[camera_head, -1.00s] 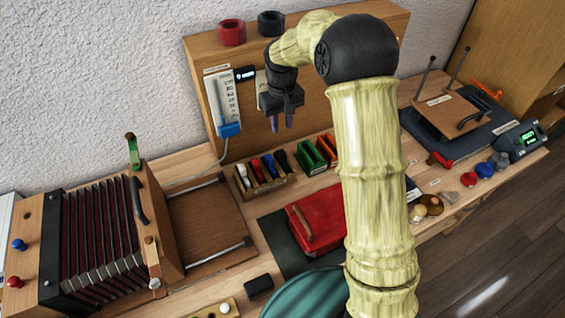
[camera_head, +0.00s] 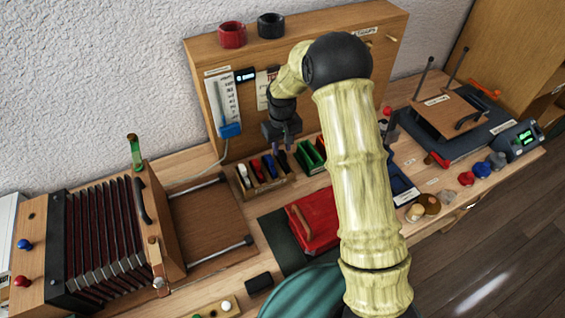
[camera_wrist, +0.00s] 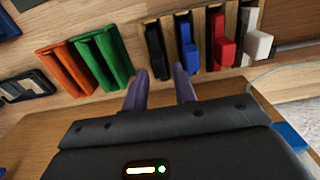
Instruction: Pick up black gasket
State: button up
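A slim black piece (camera_head: 282,161), which looks like the black gasket, stands in a slotted wooden rack (camera_head: 265,187). It is at the end of a row with blue, red and white pieces. In the wrist view the black piece (camera_wrist: 156,50) stands upright in its slot, just beyond my fingertips. My gripper (camera_head: 282,147) is above the rack, pointing down. In the wrist view my gripper (camera_wrist: 161,72) is open, with two purple fingers apart and nothing between them. I cannot tell the exact height of the fingertips over the black piece.
Green (camera_wrist: 103,58) and orange (camera_wrist: 64,70) holders stand beside the rack. The wooden back panel (camera_head: 320,85) rises close behind, with a red ring (camera_head: 232,34) and a black ring (camera_head: 271,25) on top. A red case (camera_head: 313,222) lies in front. A bellows (camera_head: 104,240) stands left.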

aim_at(282, 152)
jog(key=shift+w+f+p, duration=0.2)
jog(key=shift+f+p, duration=0.55)
jog(key=shift+f, duration=1.65)
jog(key=shift+s, duration=0.15)
jog(key=shift+c, duration=1.4)
grip_shut()
